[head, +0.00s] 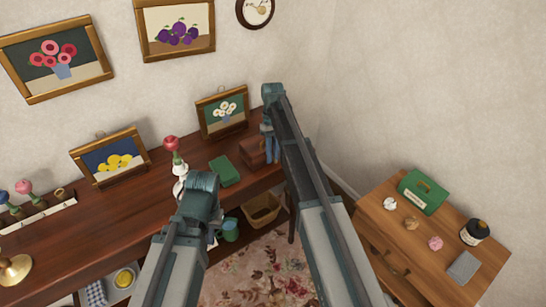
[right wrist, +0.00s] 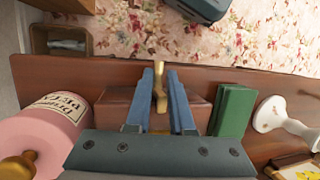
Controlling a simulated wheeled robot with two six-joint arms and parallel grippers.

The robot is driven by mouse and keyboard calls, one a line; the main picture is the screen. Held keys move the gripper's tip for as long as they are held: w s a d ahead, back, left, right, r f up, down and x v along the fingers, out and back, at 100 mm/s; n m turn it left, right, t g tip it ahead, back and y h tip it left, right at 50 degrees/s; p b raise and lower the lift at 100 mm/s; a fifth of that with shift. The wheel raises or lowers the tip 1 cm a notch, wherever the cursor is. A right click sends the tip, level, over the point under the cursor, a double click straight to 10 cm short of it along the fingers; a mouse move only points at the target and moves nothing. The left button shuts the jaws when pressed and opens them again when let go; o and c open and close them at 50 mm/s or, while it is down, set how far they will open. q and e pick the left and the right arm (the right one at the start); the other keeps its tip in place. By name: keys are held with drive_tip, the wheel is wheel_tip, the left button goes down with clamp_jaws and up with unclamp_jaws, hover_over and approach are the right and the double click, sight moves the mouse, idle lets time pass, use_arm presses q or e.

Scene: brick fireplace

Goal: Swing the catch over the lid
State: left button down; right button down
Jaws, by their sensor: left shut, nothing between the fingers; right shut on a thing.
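The small brown wooden box (head: 253,152) stands near the right end of the dark sideboard. It also shows in the right wrist view (right wrist: 112,108), behind the fingers, and its lid looks down. A brass catch (right wrist: 160,78) lies along the gap between my right gripper's fingers (right wrist: 160,85). My right gripper (head: 268,155) points down at the box and is shut on the catch. The fingers hide part of the box front and the catch's base. My left gripper (head: 213,238) is low in front of the sideboard, mostly hidden by its own wrist, shut and empty.
A pink labelled cylinder (right wrist: 50,125) stands on the box's other side. A wicker basket (head: 262,208) sits below. A wooden cabinet (head: 400,250) stands right.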

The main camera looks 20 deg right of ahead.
drive_tip(key=shift+w+d+g, duration=0.2)
drive_tip(key=shift+g, duration=0.2)
drive_tip(key=c, duration=0.9)
unclamp_jaws()
drive_tip(key=shift+d, duration=0.1)
drive_tip(key=shift+r, duration=0.15)
drive_tip(key=shift+w+r+p, duration=0.2)
drive_tip(key=shift+r+p, duration=0.35)
drive_tip(key=shift+p, duration=0.1)
drive_tip(key=p+v, duration=1.1)
drive_tip(key=v, duration=0.1)
drive_tip(key=shift+w+r+p, duration=0.1)
drive_tip(key=shift+r+p, duration=0.1)
drive_tip(key=shift+p, duration=0.1)
